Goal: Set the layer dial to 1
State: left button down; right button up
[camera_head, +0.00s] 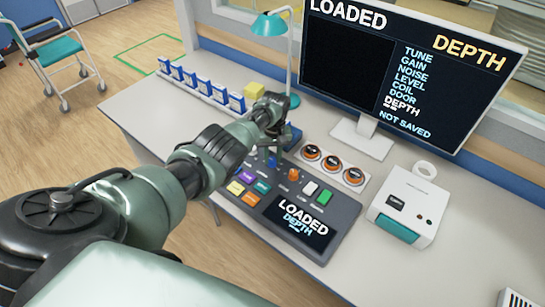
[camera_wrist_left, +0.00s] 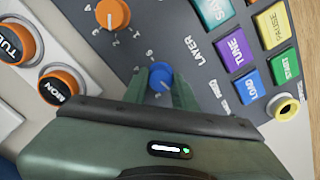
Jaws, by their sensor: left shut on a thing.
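The console (camera_head: 335,212) lies on the desk, with a screen reading LOADED and DEPTH. The blue dial (camera_wrist_left: 160,73) is beside the LAYER lettering in the left wrist view, with small scale numbers around it, partly covered. My left gripper (camera_wrist_left: 160,88) is shut on the blue dial, one green finger on each side. Which number the dial points to cannot be read. In the head view my left arm reaches over the console's far left part, and the fingertips are hard to make out. My right gripper is not in view.
An orange dial (camera_wrist_left: 112,14) and coloured buttons, such as the purple TUNE button (camera_wrist_left: 236,49), sit close to the blue dial. A monitor (camera_head: 405,65), a teal lamp (camera_head: 270,25) and a white box (camera_head: 408,207) stand around the console.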

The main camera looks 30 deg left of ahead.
aim_at(273, 159)
pick_arm(q)
jog(key=shift+w+r, duration=0.15)
dwell(0.3)
jog(key=c, duration=1.3)
grip_release()
jog(key=shift+o, duration=0.9)
jog(key=shift+r, duration=0.15)
notch_tip(273, 159, up, 7)
jog(key=shift+r+p, duration=0.15)
jog(key=shift+p, duration=0.8)
